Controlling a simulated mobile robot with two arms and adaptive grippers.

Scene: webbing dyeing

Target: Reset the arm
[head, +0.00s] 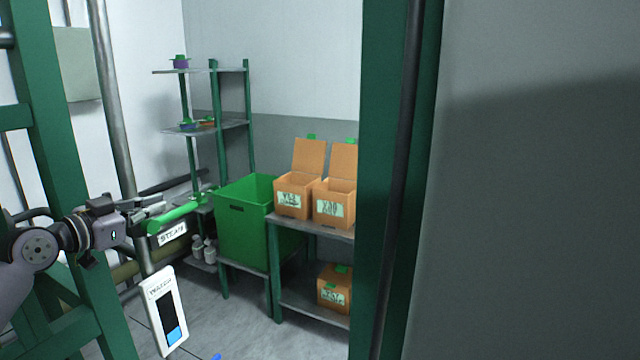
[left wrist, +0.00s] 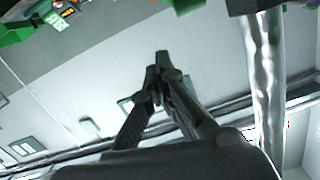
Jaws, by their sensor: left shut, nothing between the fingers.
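My left gripper (head: 158,203) comes in from the left in the head view, its fingers pointing right, just beside the green valve handle (head: 176,215) on the pipework. I cannot tell from this angle whether it touches the handle. In the left wrist view the two dark fingers of the left gripper (left wrist: 162,62) meet at their tips, with nothing between them. My right gripper is not in either view.
A sign reading STEAM (head: 172,234) and a white gauge panel (head: 165,312) hang below the handle. A green bin (head: 243,222) and orange boxes with open lids (head: 333,204) stand behind. Green posts (head: 385,180) frame the view. Grey floor shows between.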

